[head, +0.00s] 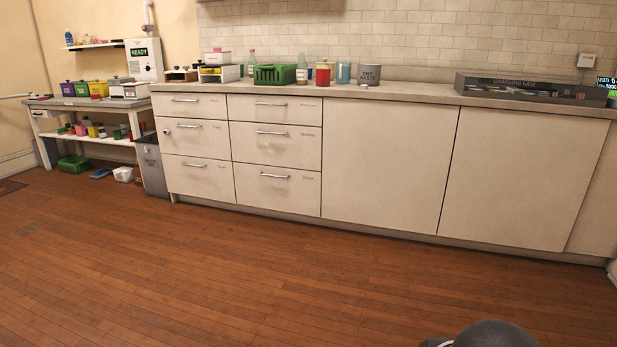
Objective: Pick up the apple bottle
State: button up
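Two bottles stand upright on the long counter (420,93). One slim clear bottle (252,66) stands behind the left part of a green basket. Another pale bottle with a label (302,72) stands just right of the basket. Both are too small to read, so I cannot tell which is the apple bottle. A blue bottle (69,37) stands on the wall shelf at far left. My gripper is not in view; only a dark rounded part of my body shows at the bottom right.
The green basket (277,75), a red jar (323,75), a blue cup (343,72) and a grey bin (369,75) crowd the counter near the bottles. A grey tray (478,86) lies right. A cluttered workbench (80,102) stands left. The wooden floor ahead is clear.

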aim_at(302, 69)
jog(key=i+l, duration=0.1)
jog(key=i, duration=2.3)
jog(key=j+u, duration=0.05)
jog(key=j, duration=0.05)
